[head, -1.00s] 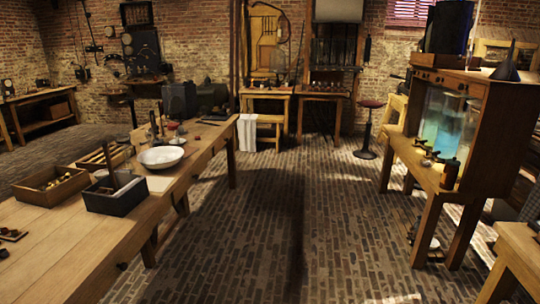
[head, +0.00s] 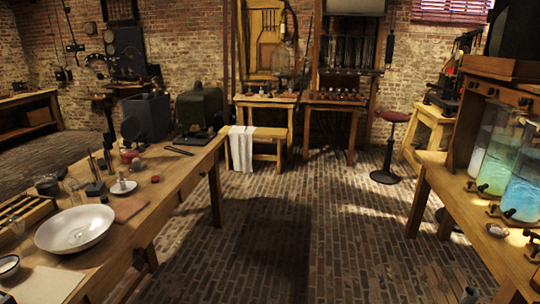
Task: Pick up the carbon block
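I cannot tell for certain which thing is the carbon block. A small dark block (head: 95,188) stands on the long wooden table at the left, beside a small white dish (head: 123,187). A much larger dark box (head: 148,117) stands at that table's far end. Neither of my grippers is in view, so nothing in the frame shows what they hold.
The long wooden table (head: 172,190) runs along the left, bearing a wide white bowl (head: 75,229) and a slotted wooden tray (head: 22,213). A wooden stand with glass jars (head: 522,180) is at the right. The brick floor (head: 290,240) between them is clear.

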